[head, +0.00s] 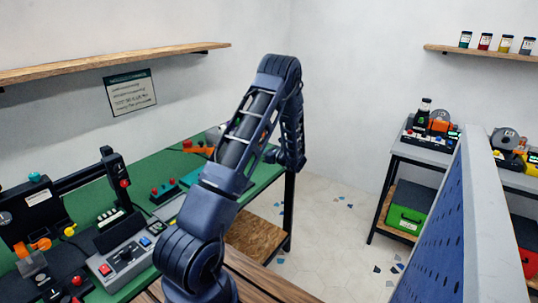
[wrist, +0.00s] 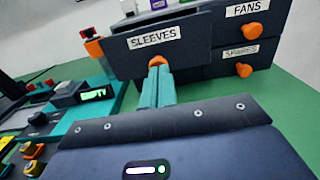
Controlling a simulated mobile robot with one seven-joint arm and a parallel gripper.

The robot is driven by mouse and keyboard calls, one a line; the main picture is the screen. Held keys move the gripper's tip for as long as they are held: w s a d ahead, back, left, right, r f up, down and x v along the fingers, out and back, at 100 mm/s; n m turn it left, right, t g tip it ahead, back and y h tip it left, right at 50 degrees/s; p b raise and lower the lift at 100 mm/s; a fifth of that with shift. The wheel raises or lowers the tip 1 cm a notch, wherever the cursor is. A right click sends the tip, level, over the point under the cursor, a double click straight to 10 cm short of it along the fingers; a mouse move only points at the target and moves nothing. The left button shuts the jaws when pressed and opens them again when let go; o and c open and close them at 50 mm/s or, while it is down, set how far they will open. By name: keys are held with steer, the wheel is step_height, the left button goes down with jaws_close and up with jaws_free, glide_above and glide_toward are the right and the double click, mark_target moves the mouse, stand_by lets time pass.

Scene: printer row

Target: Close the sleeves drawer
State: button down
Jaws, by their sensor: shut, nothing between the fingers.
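The sleeves drawer (wrist: 188,45) has a dark front with a white SLEEVES label and an orange knob (wrist: 157,60). It is in the upper middle of the wrist view. Its front stands nearer to me than the fronts beside it, so it looks pulled out; how far I cannot tell. My gripper (wrist: 158,70) has teal fingers, shut and empty, with the tips at the knob and covering its lower part. Whether they touch it I cannot tell. In the head view my arm hides the gripper, and I cannot make out the drawer.
The fans drawer (wrist: 247,25) and the spares drawer (wrist: 222,56) are to the right, with orange knobs. A device with a green display (wrist: 96,94) stands at left. In the head view, machines crowd the green bench (head: 145,165). A blue perforated panel (head: 440,235) stands at right.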

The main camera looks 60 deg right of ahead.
steer(key=w, duration=0.6)
steer(key=shift+w+r, duration=0.1)
steer(key=shift+w, duration=0.25)
steer(key=shift+w, duration=0.1)
steer(key=s, duration=1.5)
